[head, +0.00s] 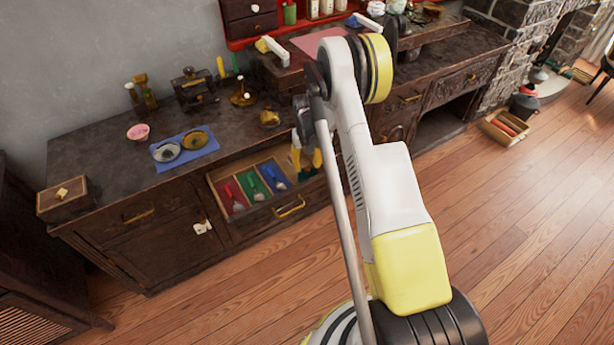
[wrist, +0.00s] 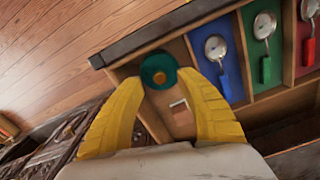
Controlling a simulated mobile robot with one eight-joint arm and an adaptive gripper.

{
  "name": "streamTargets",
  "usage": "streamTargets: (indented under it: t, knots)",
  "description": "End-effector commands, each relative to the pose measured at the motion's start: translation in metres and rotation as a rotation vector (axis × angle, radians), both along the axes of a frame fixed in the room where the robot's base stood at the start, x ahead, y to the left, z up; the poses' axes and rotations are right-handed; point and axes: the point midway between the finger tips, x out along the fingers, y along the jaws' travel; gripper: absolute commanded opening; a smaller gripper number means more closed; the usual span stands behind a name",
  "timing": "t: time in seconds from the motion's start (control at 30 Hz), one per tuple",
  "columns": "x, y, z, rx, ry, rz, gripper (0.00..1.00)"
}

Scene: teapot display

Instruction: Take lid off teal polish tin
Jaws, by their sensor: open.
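The teal polish tin (wrist: 158,69) is a round teal piece with a darker centre and a small brownish spot on it. It sits in the bare wooden end compartment of the open drawer, beside the blue-lined one. My gripper (wrist: 161,78) is open, with one yellow finger on each side of the tin in the wrist view. I cannot tell whether the fingers touch it. The lid's seam is too small to see.
The drawer (head: 250,217) has red, green and blue lined compartments, each with a handled metal tool. A small pale card (wrist: 179,109) lies near the tin. The worktop (head: 105,160) above holds a blue mat (head: 172,148) with two round pieces, a pink bowl (head: 138,132) and a wooden box (head: 62,198).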

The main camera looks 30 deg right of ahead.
Motion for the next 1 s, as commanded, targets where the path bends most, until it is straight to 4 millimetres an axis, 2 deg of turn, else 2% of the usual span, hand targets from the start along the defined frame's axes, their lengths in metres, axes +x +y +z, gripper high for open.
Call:
streamTargets:
  t: [0.03,0.1,0.37,0.5,0.87,1.0]
  knots:
    - [0.0,0.0,-0.014,0.0,0.0,0.0,0.43]
    - [0.0,0.0,-0.022,0.0,0.0,0.0,0.43]
    - [0.0,0.0,-0.023,0.0,0.0,0.0,0.42]
    - [0.0,0.0,-0.023,0.0,0.0,0.0,0.0]
    - [0.0,0.0,-0.023,0.0,0.0,0.0,0.0]
    - [0.0,0.0,-0.017,0.0,0.0,0.0,0.0]
